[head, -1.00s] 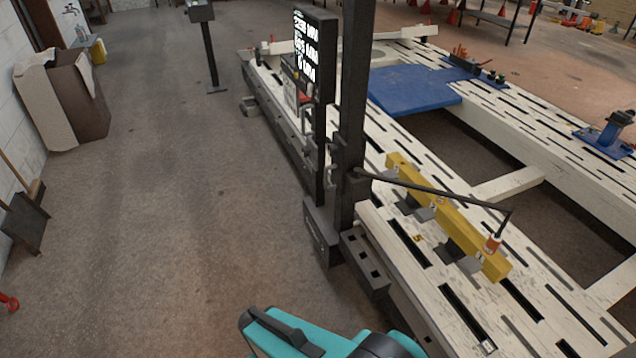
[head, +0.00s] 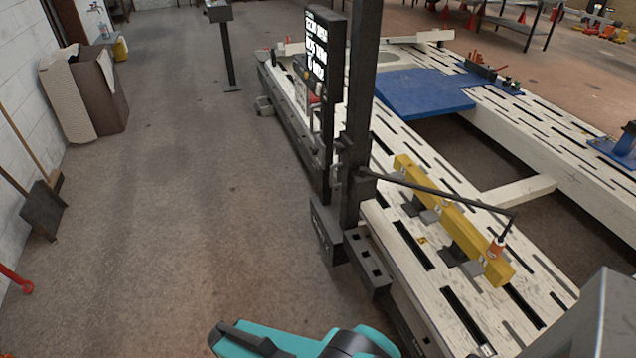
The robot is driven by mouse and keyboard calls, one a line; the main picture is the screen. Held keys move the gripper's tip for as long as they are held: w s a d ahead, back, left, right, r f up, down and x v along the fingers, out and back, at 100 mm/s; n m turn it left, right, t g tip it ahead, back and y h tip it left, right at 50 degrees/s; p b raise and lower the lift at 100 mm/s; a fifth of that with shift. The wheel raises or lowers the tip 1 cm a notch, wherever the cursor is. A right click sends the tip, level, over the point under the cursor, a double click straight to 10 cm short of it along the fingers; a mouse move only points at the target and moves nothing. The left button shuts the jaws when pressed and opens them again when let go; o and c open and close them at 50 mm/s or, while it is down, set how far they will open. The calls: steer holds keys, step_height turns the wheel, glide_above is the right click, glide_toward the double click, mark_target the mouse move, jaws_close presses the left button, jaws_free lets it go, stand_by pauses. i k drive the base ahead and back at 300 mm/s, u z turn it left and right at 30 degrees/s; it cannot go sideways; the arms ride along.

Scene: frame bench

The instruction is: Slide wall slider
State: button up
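I cannot make out a wall slider in the head view. A pale block wall (head: 22,105) runs along the left edge, and no slider shows on the part in view. Part of my teal and black arm shows at the bottom edge. My gripper is not in view, so its state and anything in it are hidden.
A white frame bench (head: 512,202) fills the right side, with a black post (head: 359,120), a yellow beam (head: 455,226) and a blue plate (head: 420,93) on it. The floor between is clear.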

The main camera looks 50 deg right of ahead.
mark_target(360, 189)
steer(key=z, duration=0.05)
steer(key=i, duration=0.95)
steer(key=u, duration=0.15)
steer(key=k, duration=0.85)
steer(key=z, duration=0.15)
steer(key=i, duration=0.75)
